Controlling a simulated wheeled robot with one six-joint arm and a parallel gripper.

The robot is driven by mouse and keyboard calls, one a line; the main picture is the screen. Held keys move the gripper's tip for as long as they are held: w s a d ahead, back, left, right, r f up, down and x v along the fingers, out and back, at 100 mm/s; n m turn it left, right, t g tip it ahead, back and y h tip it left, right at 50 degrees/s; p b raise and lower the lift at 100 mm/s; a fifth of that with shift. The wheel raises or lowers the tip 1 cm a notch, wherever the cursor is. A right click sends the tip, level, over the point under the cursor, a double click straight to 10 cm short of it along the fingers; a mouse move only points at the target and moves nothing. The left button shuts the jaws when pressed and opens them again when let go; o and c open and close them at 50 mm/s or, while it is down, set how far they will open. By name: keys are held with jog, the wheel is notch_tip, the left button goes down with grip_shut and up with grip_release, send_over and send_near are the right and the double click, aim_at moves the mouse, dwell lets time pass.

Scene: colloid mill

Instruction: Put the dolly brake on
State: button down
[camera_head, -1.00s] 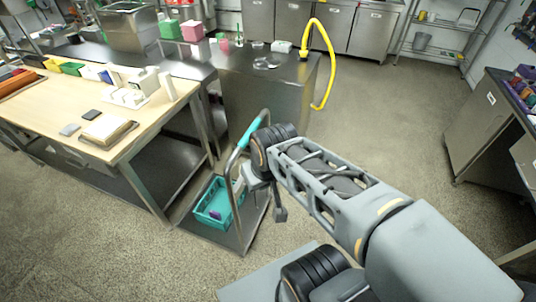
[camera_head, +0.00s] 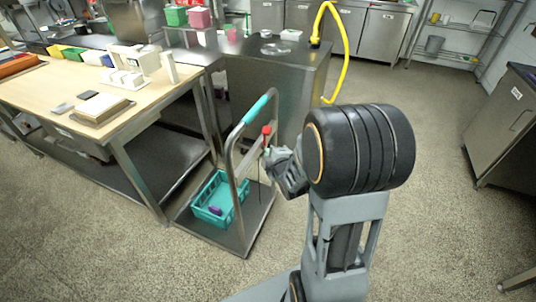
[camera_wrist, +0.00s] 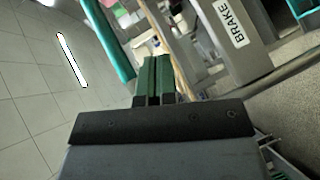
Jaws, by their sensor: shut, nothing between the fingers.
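The dolly (camera_head: 258,217) stands on the floor at centre left in the head view, with an upright tube handle and a turquoise grip (camera_head: 257,108). A small red-ended lever (camera_head: 267,131) shows near the handle, just above my gripper (camera_head: 268,152). In the wrist view, a grey plate marked BRAKE (camera_wrist: 233,24) lies at the upper right, beyond and to the right of my fingertips (camera_wrist: 154,62). The fingers are shut together with nothing between them. The lever cannot be made out in the wrist view, and I cannot tell whether my gripper touches it.
A turquoise basket (camera_head: 213,211) with a small purple item sits on the dolly's deck. A wooden-topped workbench (camera_head: 128,108) stands close on the left, and a steel cabinet (camera_head: 270,90) with a yellow hose (camera_head: 347,52) behind. Floor to the right is open.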

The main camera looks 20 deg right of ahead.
notch_tip(320, 180, down, 6)
jog(key=s+d+n+t+y+b, duration=0.1)
jog(key=n+t+b, duration=0.3)
jog(key=n, duration=0.1)
jog(key=shift+s+d+f, duration=0.15)
jog(key=shift+s, duration=0.05)
jog(key=shift+w+b, duration=0.15)
jog(key=shift+b, duration=0.25)
jog(key=b, duration=0.5)
send_near(265, 134)
jog(key=w+a, duration=0.3)
jog(key=w, duration=0.1)
jog(key=shift+w+d, duration=1.25)
jog(key=shift+d, duration=0.2)
